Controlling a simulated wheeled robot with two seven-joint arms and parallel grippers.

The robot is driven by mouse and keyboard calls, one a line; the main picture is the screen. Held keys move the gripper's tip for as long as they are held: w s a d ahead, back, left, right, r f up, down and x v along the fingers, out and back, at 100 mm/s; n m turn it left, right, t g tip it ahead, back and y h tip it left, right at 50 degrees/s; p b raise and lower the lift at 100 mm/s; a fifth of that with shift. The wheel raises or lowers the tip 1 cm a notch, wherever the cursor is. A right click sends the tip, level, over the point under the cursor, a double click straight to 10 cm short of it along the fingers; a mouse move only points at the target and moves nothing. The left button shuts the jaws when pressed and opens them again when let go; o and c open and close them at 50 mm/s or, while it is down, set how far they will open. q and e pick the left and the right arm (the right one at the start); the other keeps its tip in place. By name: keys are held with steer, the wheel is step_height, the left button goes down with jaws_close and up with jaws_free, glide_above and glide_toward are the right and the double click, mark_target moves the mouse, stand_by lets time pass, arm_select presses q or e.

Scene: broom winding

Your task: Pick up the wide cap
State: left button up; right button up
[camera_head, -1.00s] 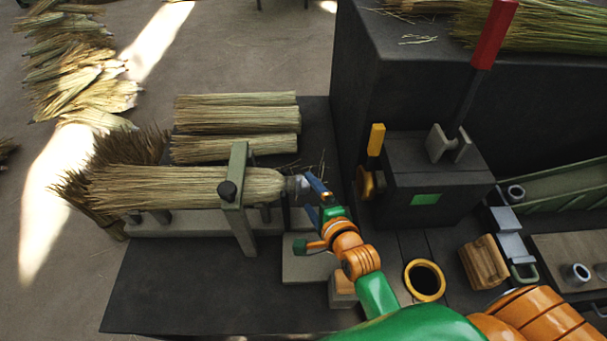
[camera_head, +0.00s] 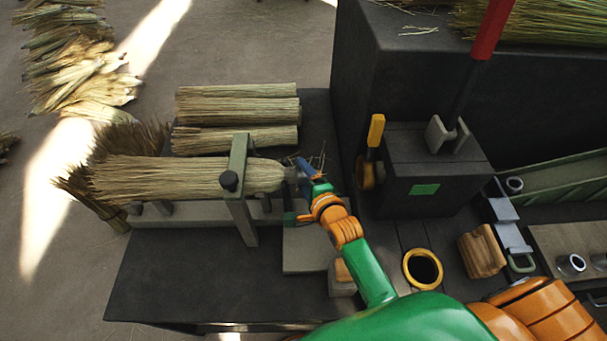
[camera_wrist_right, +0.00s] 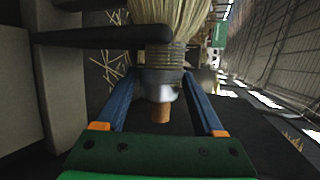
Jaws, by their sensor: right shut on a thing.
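A silver metal cap (camera_wrist_right: 160,87) sits at the neck of the clamped broom, with a short wooden stub (camera_wrist_right: 161,112) sticking out of it toward my wrist camera. In the head view this cap (camera_head: 293,174) is small and partly hidden. My right gripper (camera_head: 305,170) is at the broom's neck end. In the right wrist view its blue fingers (camera_wrist_right: 162,85) stand on both sides of the cap, shut on it. Two other silver cup-shaped pieces, one of them here (camera_head: 571,264), stand on the board at the far right. My left gripper is not in view.
The broom straw (camera_head: 165,177) lies level in a grey-green clamp (camera_head: 238,185). Straw bundles (camera_head: 237,105) lie behind it. A dark box (camera_head: 428,170) with a red-handled lever, a yellow-rimmed cup (camera_head: 423,268) and a wooden block (camera_head: 481,252) are to the right. The front left bench is clear.

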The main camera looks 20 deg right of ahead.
steer(key=shift+r, duration=0.35)
steer(key=shift+d+r, duration=0.2)
steer(key=shift+d, duration=0.1)
steer(key=shift+c, duration=0.7)
steer(key=d, duration=0.2)
steer(key=s+d+b, duration=0.1)
steer(key=d, duration=0.1)
steer(key=shift+d, duration=0.25)
jaws_close()
steer(key=s+d+f+b, duration=0.2)
steer(key=s+b, duration=0.1)
steer(key=s, duration=1.3)
steer(key=w+r+n+t+p, duration=0.3)
steer(key=w+r+t, duration=0.1)
steer(key=w+r, duration=0.55)
steer(key=w+f+b, duration=0.5)
steer(key=f+b, duration=0.4)
steer(key=b, duration=0.3)
steer(key=shift+w+a+r+p, duration=0.1)
steer(key=shift+w+a+p, duration=0.25)
steer(key=shift+a, duration=0.85)
steer(key=shift+w+a+r+p, duration=0.2)
steer(key=shift+w+a, duration=0.15)
steer(key=shift+a, duration=0.85)
steer(key=shift+w+a+r+p, duration=0.1)
steer(key=shift+w+a+p, duration=0.25)
steer(key=shift+a, duration=0.85)
